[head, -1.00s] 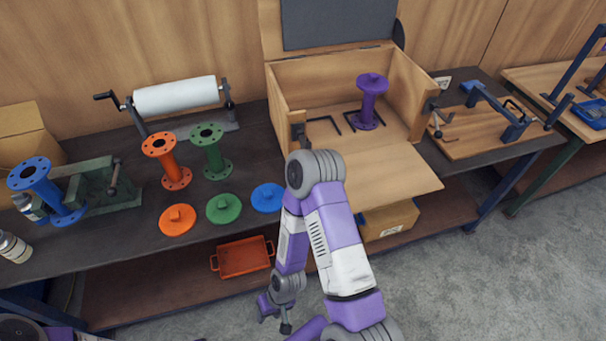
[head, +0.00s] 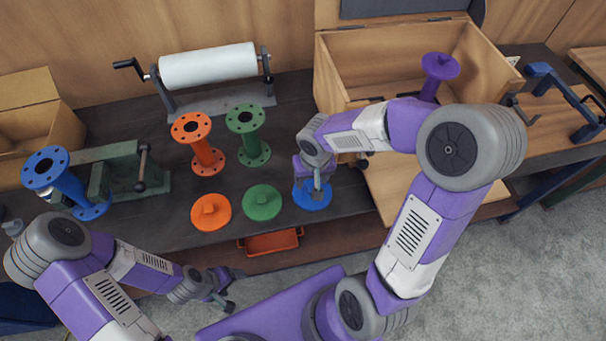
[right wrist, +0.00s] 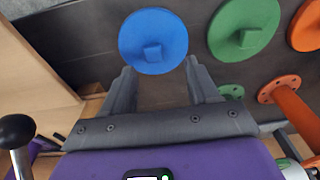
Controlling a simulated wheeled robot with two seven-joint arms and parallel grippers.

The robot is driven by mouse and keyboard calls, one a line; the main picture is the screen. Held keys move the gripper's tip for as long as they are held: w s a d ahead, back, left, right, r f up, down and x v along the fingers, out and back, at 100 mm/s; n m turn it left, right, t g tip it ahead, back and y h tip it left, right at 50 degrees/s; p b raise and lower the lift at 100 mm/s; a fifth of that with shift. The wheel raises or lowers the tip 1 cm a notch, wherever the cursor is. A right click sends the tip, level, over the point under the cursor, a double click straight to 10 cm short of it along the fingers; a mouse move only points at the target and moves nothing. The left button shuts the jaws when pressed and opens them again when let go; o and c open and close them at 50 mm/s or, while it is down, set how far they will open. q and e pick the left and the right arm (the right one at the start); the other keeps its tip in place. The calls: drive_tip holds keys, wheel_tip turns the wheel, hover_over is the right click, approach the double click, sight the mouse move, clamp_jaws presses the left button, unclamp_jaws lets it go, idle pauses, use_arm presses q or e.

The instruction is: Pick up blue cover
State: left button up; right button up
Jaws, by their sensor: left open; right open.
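The blue cover (head: 312,196) is a round disc with a square knob, lying flat on the dark bench top. In the right wrist view the blue cover (right wrist: 153,41) lies just beyond the fingertips. My right gripper (head: 317,190) is over it in the head view, hiding part of it. In the right wrist view the right gripper (right wrist: 158,75) is open and empty, one finger to each side of the knob's line. My left gripper (head: 228,288) is open and empty, low in front of the bench.
A green cover (head: 262,202) and an orange cover (head: 211,212) lie left of the blue one. Orange (head: 205,145) and green (head: 248,137) flanged pipes stand behind. A wooden box (head: 395,65) with a purple pipe (head: 437,75) is at right. A red tray (head: 270,243) sits below.

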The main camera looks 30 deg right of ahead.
sight(313, 185)
drive_tip(key=shift+w+d+r, duration=0.15)
drive_tip(key=shift+w+d, duration=0.1)
drive_tip(key=shift+d, duration=0.05)
drive_tip(key=f, duration=0.2)
drive_tip(key=f+b, duration=0.1)
drive_tip(key=f, duration=0.1)
drive_tip(key=f+b, duration=0.1)
drive_tip(key=f, duration=0.2)
drive_tip(key=shift+w+d, duration=0.3)
drive_tip(key=shift+w, duration=0.05)
clamp_jaws()
